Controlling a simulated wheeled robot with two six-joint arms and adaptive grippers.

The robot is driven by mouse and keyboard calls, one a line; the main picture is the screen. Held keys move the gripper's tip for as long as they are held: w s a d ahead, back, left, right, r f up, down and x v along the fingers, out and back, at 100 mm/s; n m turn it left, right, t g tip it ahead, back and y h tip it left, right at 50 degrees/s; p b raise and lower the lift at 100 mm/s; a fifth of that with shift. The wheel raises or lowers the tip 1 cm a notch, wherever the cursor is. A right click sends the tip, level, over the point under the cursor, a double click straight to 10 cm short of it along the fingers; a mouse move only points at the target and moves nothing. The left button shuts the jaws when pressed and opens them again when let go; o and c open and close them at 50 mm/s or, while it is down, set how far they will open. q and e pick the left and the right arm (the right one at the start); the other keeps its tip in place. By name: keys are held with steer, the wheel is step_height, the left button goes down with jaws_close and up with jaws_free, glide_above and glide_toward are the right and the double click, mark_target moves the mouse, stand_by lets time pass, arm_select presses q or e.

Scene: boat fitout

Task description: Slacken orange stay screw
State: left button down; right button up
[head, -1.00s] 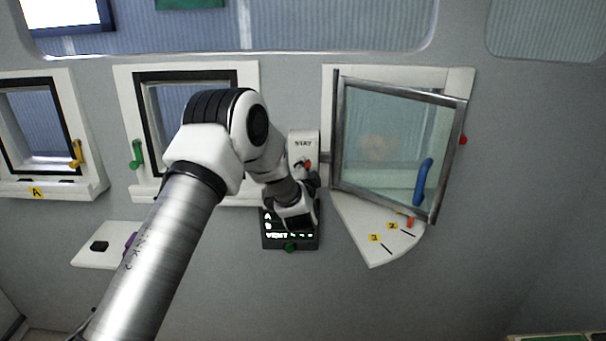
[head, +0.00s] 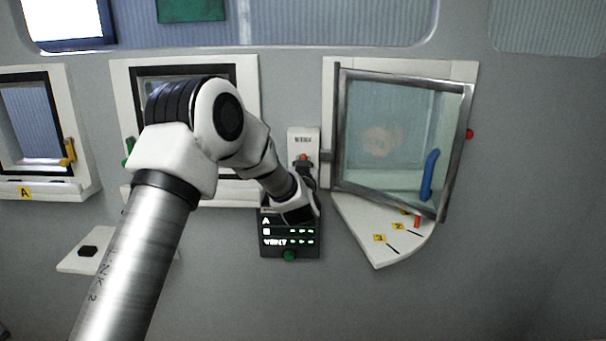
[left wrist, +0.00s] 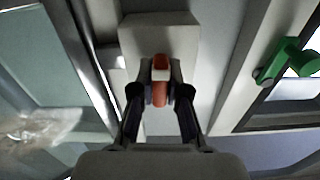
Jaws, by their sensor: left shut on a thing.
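An orange screw (head: 417,221) stands on the white quarter-round sill below the right window (head: 397,140), close to the lower right corner of the metal frame. My left gripper (head: 303,165) is away to the left of it, at a small white box (head: 303,139) on the wall. In the left wrist view my left gripper (left wrist: 160,94) is shut on a red-orange knob (left wrist: 160,68) on the face of that box. The knob also shows in the head view (head: 303,157). My right gripper is not in view.
A dark panel (head: 270,247) with lit rows and a green button (head: 289,256) sits below my left gripper. Yellow marks (head: 379,238) are on the sill. A small shelf (head: 70,264) is at left.

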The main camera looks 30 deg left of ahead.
arm_select(q)
steer(key=shift+f+n+b, duration=0.4)
steer(key=shift+n+b, duration=0.4)
steer(key=shift+n, duration=0.1)
steer(key=n+b, duration=1.1)
steer(key=shift+n, duration=0.4)
steer(key=shift+r+n+b, duration=0.15)
steer(key=shift+n+b, duration=1.25)
steer(key=c, duration=1.2)
jaws_free()
steer(key=shift+r, duration=0.15)
steer(key=shift+o, duration=0.2)
steer(key=shift+s, duration=0.1)
